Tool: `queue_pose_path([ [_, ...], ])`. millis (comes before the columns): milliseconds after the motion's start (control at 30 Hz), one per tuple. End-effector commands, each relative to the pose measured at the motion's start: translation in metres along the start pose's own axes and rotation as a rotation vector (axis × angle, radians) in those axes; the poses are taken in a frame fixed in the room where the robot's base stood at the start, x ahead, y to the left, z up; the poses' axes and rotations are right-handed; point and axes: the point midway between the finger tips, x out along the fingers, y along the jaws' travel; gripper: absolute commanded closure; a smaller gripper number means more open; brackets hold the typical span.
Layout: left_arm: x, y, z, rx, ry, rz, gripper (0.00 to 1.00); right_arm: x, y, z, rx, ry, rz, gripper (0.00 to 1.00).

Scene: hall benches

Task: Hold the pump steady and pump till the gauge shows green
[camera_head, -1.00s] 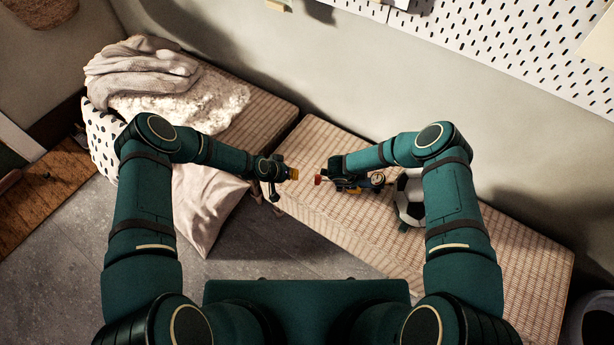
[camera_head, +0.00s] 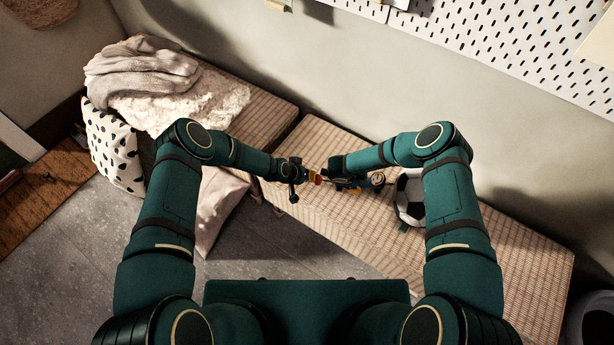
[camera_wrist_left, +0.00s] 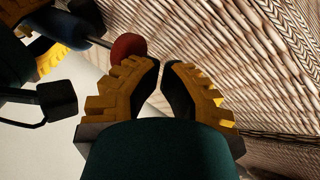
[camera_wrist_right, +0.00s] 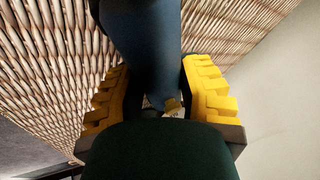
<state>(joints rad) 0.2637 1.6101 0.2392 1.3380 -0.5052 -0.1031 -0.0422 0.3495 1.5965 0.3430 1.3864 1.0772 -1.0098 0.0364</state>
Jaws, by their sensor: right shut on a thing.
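The pump's blue barrel (camera_wrist_right: 145,45) runs between the yellow fingers of my right gripper (camera_head: 352,185), which is shut on it. The pump lies along the bench, mostly hidden by that gripper in the head view. Its round gauge (camera_head: 378,179) shows to the right of the gripper, too small to read. The red handle knob (camera_wrist_left: 128,46) sticks out toward my left gripper on a thin rod. My left gripper (camera_wrist_left: 165,68) has its fingertips brought together with nothing seen between them. The knob shows just beyond the left finger; I cannot tell whether they touch.
The pump is over a woven bench (camera_head: 490,265). A black and white ball (camera_head: 409,200) lies close right of the gauge. A wall with a pegboard (camera_head: 500,45) stands behind.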

Motion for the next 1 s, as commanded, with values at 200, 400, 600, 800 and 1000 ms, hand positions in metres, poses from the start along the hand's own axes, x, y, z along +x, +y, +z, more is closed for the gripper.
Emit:
queue_pose_path([
  [200,0.011,0.022,0.0,0.004,-0.001,0.003,1.0,-0.001,0.0,0.001,-0.001,-0.003,-0.001,1.0],
  [400,0.012,0.023,0.0,0.0,0.0,0.002,1.0,-0.001,0.0,0.002,-0.001,-0.004,-0.001,1.0],
  [600,0.011,0.021,0.0,-0.001,0.0,0.002,1.0,-0.001,0.0,0.002,-0.001,-0.004,-0.001,1.0],
  [800,-0.001,-0.003,0.0,-0.006,0.001,0.0,1.0,-0.001,0.0,0.002,-0.001,-0.004,-0.001,1.0],
  [1000,-0.033,-0.014,-0.001,0.001,0.0,0.001,1.0,-0.001,0.0,0.001,-0.001,-0.003,-0.001,1.0],
])
